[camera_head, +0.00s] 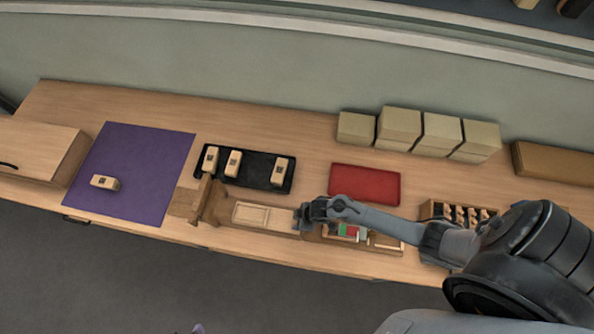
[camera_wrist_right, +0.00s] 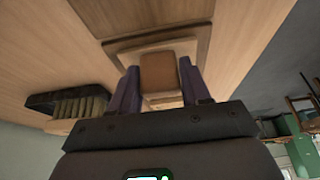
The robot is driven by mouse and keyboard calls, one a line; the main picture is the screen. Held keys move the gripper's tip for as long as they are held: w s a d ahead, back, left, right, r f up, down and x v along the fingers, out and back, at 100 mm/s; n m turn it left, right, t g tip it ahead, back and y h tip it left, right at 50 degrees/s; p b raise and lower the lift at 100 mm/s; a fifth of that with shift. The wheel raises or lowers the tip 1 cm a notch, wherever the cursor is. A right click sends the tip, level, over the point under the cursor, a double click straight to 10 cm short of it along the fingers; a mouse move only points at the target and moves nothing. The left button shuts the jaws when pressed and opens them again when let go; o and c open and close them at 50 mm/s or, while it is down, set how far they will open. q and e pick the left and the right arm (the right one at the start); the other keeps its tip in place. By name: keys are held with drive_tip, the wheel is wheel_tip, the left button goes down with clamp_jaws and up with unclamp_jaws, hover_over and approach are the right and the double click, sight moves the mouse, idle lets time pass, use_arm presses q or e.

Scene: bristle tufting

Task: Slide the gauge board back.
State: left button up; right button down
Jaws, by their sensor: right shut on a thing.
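The wooden fixture (camera_head: 222,211) lies along the table's front, with a block and an upright piece at its left end. A long board with a pale framed panel (camera_head: 264,215) runs right from there; I take it for the gauge board. My right gripper (camera_head: 307,213) is at this board's right end. In the right wrist view, the two purple fingers (camera_wrist_right: 160,85) are shut on a brown block (camera_wrist_right: 159,72), which I take for the board's grip, above layered wood. A tiny purplish tip at the head view's bottom edge may be my left gripper (camera_head: 198,328).
A black tray (camera_head: 258,181) with several wooden blocks lies behind the fixture. A purple mat (camera_head: 140,155) holds one block. A red mat (camera_head: 364,184), several stacked boxes (camera_head: 401,125) and a brush-like rack (camera_head: 437,210) are to the right. My right forearm spans the front right.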

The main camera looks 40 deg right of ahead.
idle(0.3)
drive_tip(key=c, duration=0.6)
unclamp_jaws()
drive_tip(key=shift+s+d+r, duration=0.2)
drive_tip(key=shift+s+r, duration=0.05)
drive_tip(key=shift+r, duration=0.3)
drive_tip(key=p+v, duration=0.1)
drive_tip(key=v, duration=0.8)
drive_tip(key=shift+r, duration=0.3)
drive_tip(key=shift+s+d, duration=0.1)
drive_tip(key=shift+s, duration=0.05)
